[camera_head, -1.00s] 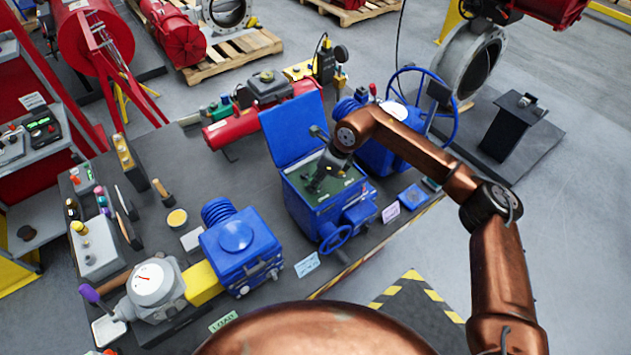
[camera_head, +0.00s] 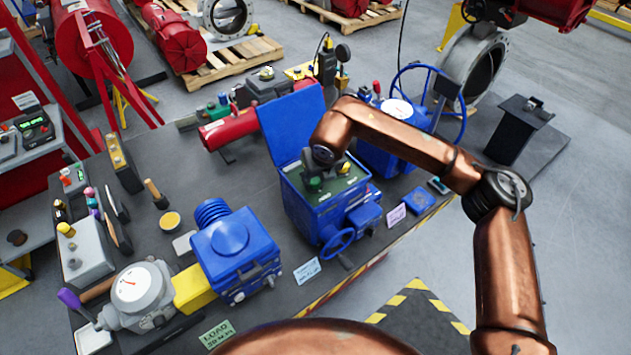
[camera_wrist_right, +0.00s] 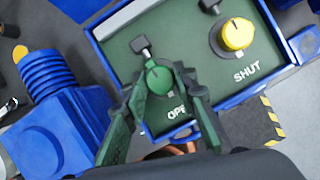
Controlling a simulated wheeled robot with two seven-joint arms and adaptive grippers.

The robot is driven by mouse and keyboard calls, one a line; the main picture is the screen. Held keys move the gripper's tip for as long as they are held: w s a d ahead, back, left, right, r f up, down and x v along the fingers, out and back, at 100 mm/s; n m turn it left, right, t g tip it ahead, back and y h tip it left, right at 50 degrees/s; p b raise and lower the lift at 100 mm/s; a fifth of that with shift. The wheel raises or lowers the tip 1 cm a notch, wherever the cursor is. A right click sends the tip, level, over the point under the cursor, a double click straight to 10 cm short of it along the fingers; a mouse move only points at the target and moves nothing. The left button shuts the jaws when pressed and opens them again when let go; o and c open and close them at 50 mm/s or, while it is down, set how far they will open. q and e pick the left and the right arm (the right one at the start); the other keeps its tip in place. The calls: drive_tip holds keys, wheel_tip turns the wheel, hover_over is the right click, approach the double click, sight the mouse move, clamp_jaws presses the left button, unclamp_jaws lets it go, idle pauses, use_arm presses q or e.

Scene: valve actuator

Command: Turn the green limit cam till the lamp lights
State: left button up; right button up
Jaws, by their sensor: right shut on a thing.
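The green limit cam (camera_wrist_right: 160,79) is a round knob with a dark mark on top, above the OPEN lettering on the green panel in the right wrist view. My right gripper (camera_wrist_right: 161,84) is shut on it, one finger on each side. In the head view the gripper (camera_head: 318,164) is down in the open blue actuator box (camera_head: 318,213), largely hidden by my wrist. A yellow cam (camera_wrist_right: 237,35) stands beside it by the SHUT lettering, untouched. A small black switch (camera_wrist_right: 146,50) sits just beyond the green cam. I cannot make out a lit lamp. My left gripper is out of view.
The raised blue lid (camera_head: 290,122) stands behind the box, close to my arm. A second blue actuator (camera_head: 235,245) is to the left, and a blue handwheel (camera_head: 338,243) juts from the front. The bench (camera_head: 165,235) has some clear surface left of the box.

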drive_tip(key=shift+m, duration=0.5)
drive_tip(key=shift+b, duration=0.3)
drive_tip(key=o, duration=1.1)
drive_tip(key=shift+r, duration=0.1)
drive_tip(key=v, duration=1.2)
drive_tip(key=shift+s+a, duration=0.15)
drive_tip(key=shift+a, duration=0.1)
